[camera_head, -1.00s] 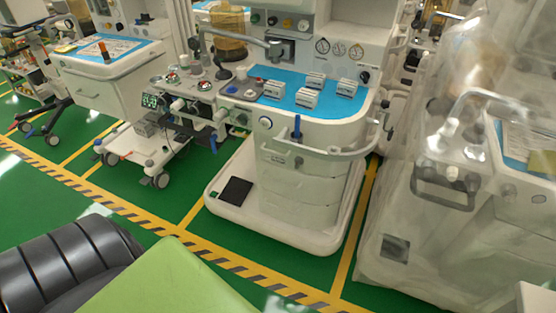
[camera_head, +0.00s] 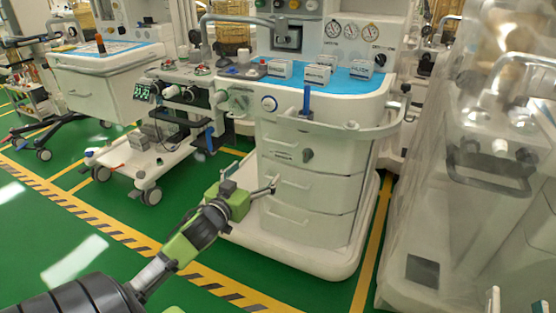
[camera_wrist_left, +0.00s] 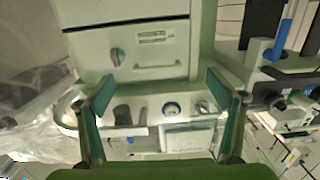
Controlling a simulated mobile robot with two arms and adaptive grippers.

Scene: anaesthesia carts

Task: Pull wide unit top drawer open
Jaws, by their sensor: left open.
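The wide unit (camera_head: 330,112) stands in the middle of the head view, a white cart with a blue top. Its top drawer (camera_head: 335,160) has a dark round knob and a small label, and looks shut. The drawer front also shows in the left wrist view (camera_wrist_left: 165,58), which looks upside down, with the knob at the left. My left gripper (camera_head: 272,186) is open and empty, in front of the unit's left side at about the height of the drawers below. Its two fingers (camera_wrist_left: 158,80) are spread apart in the left wrist view. My right gripper is not in view.
A rail (camera_head: 350,131) runs around the unit's front above the drawers. A plastic-covered cart (camera_head: 435,215) stands close on the right. A smaller cart (camera_head: 135,165) stands on the left. Green floor (camera_head: 290,283) with yellow lines is free in front.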

